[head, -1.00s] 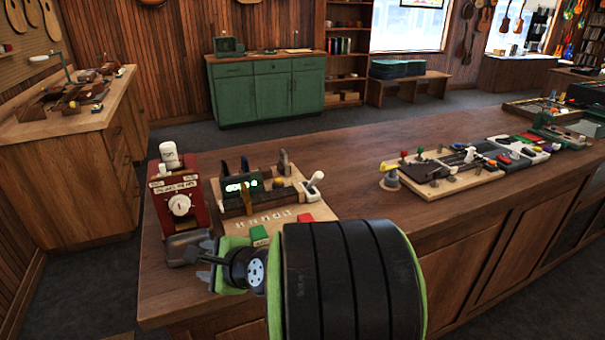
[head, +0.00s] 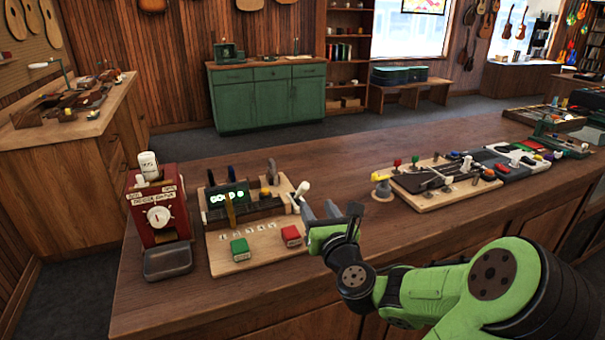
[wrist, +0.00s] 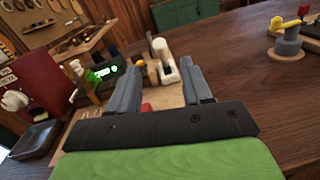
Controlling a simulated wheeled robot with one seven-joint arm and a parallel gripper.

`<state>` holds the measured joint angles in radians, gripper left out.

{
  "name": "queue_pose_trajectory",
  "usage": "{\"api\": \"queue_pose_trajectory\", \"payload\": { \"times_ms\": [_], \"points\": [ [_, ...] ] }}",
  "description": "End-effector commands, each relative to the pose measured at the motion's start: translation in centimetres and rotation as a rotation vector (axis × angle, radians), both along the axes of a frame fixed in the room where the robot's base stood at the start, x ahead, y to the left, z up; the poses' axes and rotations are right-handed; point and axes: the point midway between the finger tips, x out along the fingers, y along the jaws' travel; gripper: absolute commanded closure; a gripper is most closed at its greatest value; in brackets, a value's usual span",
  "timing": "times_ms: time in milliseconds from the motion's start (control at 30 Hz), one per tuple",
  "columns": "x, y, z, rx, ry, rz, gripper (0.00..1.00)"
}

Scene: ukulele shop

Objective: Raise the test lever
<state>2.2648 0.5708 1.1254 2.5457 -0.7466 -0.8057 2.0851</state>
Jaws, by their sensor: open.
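A white-handled lever (head: 301,190), likely the test lever, stands at the right side of a wooden test board (head: 253,262) with a lit green display (head: 226,196). In the wrist view the white lever (wrist: 160,50) rises from a white base, beyond the fingers and between their tips. My gripper (head: 330,210) is open and empty, just right of and nearer than the lever in the head view. I see no contact with the lever. The gripper's two grey fingers (wrist: 158,75) also show in the wrist view.
A green button block (head: 240,249) and a red one (head: 291,236) sit at the board's front. A red machine (head: 158,212) with a dial and grey tray stands left. Another board (head: 440,193) with levers lies right.

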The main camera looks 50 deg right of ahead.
Motion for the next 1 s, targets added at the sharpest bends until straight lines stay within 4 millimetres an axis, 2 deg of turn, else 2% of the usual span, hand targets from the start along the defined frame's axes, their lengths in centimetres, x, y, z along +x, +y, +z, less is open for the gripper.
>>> {"api": "queue_pose_trajectory", "payload": {
  "times_ms": [33, 67, 267, 500, 700, 1000],
  "points": [
    [0.3, -0.3, 0.9, 0.006, -0.012, 0.004, 0.51],
    [0.5, -0.4, 1.0, 0.006, -0.012, 0.004, 0.51],
    [2.1, -1.1, 0.2, 0.017, 0.007, 0.004, 0.51],
    [7.0, -5.0, 0.1, 0.003, 0.009, 0.001, 0.51],
    [9.6, -7.1, -0.1, 0.005, 0.009, -0.001, 0.51],
    [10.2, -7.6, -0.3, 0.004, 0.011, -0.003, 0.51]
  ]
}}
